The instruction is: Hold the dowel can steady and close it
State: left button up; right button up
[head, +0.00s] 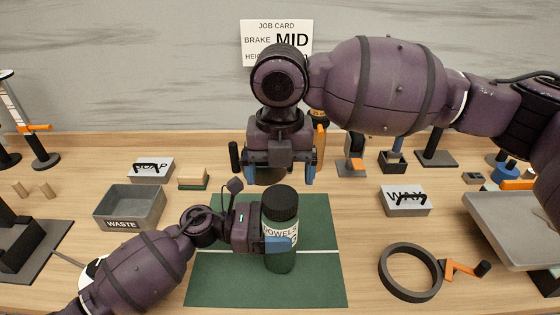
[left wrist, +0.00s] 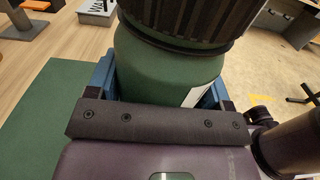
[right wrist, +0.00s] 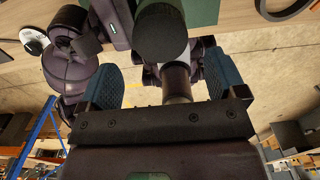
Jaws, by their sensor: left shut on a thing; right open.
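The dowel can (head: 281,262) is dark green with a white label reading DOWELS. It stands upright on the green mat (head: 225,290) with a black ribbed lid (head: 280,204) on top. I cannot tell how tight the lid is. My left gripper (head: 279,243) is shut around the can's body, below the lid. In the left wrist view, the can (left wrist: 165,72) sits between its blue fingers, under the lid (left wrist: 195,22). My right gripper (head: 280,174) is open and empty, pointing down above and behind the can. In the right wrist view, the lid (right wrist: 160,38) lies just beyond its fingertips.
A grey WASTE bin (head: 130,208), a SOAP box (head: 151,170) and a sponge (head: 193,179) lie at left. A WAX box (head: 405,200), a dark ring (head: 410,271), an orange-handled crank (head: 462,268) and a grey tray (head: 515,235) are at right. The mat's front is clear.

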aim_at(280, 196)
jog(key=shift+f, duration=3.05)
